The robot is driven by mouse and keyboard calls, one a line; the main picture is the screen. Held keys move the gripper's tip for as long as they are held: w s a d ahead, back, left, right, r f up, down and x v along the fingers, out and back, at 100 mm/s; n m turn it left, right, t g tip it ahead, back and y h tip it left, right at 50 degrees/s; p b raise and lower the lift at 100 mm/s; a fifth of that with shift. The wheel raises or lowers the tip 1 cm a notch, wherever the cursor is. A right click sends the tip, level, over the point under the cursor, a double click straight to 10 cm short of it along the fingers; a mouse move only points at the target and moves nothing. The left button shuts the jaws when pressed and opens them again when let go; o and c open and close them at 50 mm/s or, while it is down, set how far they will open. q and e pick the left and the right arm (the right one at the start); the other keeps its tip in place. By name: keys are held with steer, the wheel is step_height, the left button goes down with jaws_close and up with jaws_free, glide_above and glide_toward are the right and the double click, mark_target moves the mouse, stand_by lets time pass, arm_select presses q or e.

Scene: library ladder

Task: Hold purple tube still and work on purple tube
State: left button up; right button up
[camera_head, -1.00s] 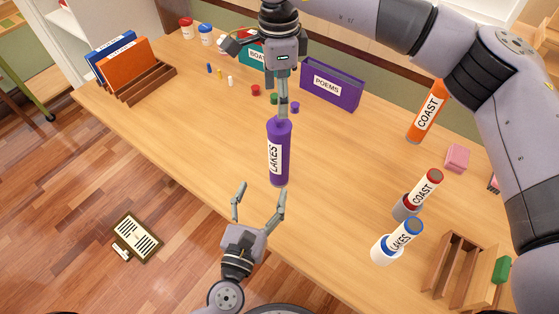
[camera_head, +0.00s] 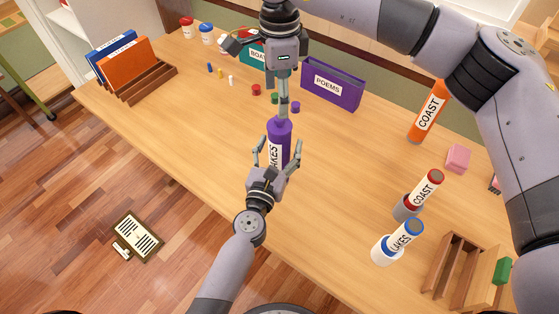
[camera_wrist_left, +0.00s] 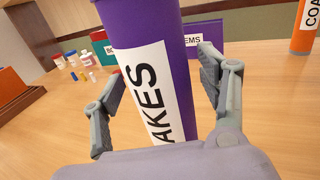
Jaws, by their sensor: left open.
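The purple tube (camera_head: 279,138) stands upright on the wooden table, with a white label reading LAKES. It also shows large in the left wrist view (camera_wrist_left: 180,75). My left gripper (camera_head: 276,152) is open, with one finger on each side of the tube's body. In the left wrist view a gap shows between the tube and each finger. My right gripper (camera_head: 283,112) points down from above at the tube's top end. Its fingers are seen edge-on, so its grip on the top cannot be made out.
A purple POEMS box (camera_head: 331,85) and small coloured caps (camera_head: 274,98) lie behind the tube. An orange COAST tube (camera_head: 428,112), a red-capped tube (camera_head: 418,193), a blue-capped tube (camera_head: 397,242) and a wooden rack (camera_head: 457,270) stand to the right. The table's left middle is clear.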

mark_target(280, 124)
arm_select(q)
jaws_close()
arm_select(e)
steer(key=shift+o, duration=1)
steer(key=shift+m, duration=0.9)
step_height(280, 124, up, 4)
steer(key=shift+r, duration=0.2)
step_height(280, 124, down, 12)
steer(key=shift+r, duration=0.1)
steer(key=shift+c, duration=0.3)
steer(key=c, duration=1.4)
steer(key=shift+o, duration=0.2)
steer(key=shift+r, duration=0.2)
steer(key=shift+r, duration=0.95)
